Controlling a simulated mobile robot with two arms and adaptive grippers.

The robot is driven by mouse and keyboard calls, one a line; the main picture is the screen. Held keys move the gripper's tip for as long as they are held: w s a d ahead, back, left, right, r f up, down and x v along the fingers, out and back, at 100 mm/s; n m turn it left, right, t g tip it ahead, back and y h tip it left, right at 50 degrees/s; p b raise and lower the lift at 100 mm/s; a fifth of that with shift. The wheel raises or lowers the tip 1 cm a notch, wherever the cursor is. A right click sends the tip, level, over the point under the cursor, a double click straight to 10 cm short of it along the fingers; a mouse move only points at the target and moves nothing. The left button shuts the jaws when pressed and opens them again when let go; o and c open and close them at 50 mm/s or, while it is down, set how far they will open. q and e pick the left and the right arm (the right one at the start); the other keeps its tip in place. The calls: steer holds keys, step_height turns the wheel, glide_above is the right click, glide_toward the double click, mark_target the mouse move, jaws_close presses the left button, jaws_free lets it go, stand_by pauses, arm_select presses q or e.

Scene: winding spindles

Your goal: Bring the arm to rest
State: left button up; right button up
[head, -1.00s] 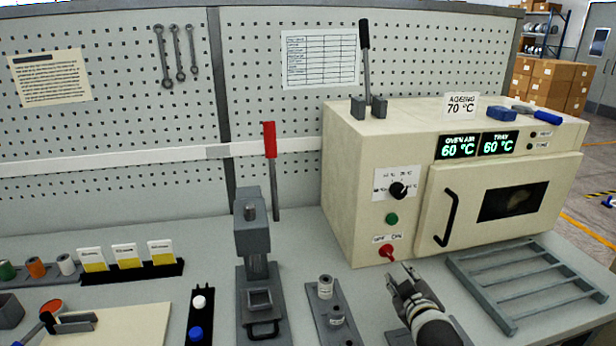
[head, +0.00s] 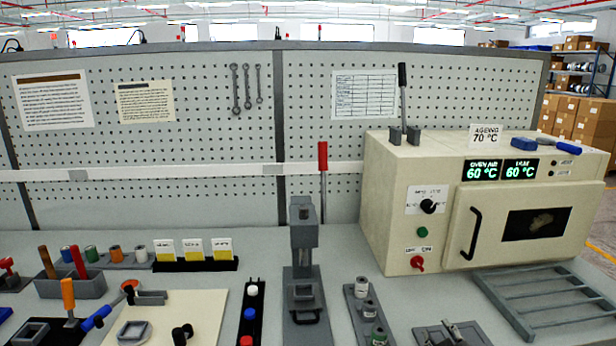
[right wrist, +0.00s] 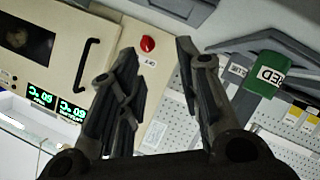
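My right gripper (right wrist: 158,58) shows large in the right wrist view, its two dark fingers spread apart with nothing between them. Beyond the fingertips are the cream oven (right wrist: 80,22) and its red knob (right wrist: 148,44), seen upside down and apart from the fingers. In the head view, small grey parts show at the bottom edge left of the wire rack; I cannot tell whether they include my gripper's tips. My left gripper is not in view.
The oven (head: 385,215) stands at the right with its door shut, both displays reading 60 °C. A grey rack (head: 540,296) lies before it. A hand press (head: 304,262) stands mid-bench, beside a spool holder (head: 357,318) and a black strip (head: 251,312). Tools and trays crowd the left.

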steer(key=s+a+f+m+g+y, duration=0.1)
steer(key=s+a+f+g, duration=0.25)
steer(key=s, duration=0.75)
steer(key=s+a+f+m+g+y, duration=0.1)
steer(key=s+a+f+g, duration=0.3)
steer(key=s, duration=0.7)
steer(key=s+a+f+m+g, duration=0.1)
steer(key=s+f+g, duration=0.3)
steer(key=s, duration=0.7)
step_height(320, 180, down, 27)
steer(key=s+d+f+g, duration=0.1)
steer(key=s+d+f, duration=0.2)
steer(key=s+f, duration=1.3)
steer(key=shift+s+f, duration=0.25)
steer(key=shift+s, duration=0.45)
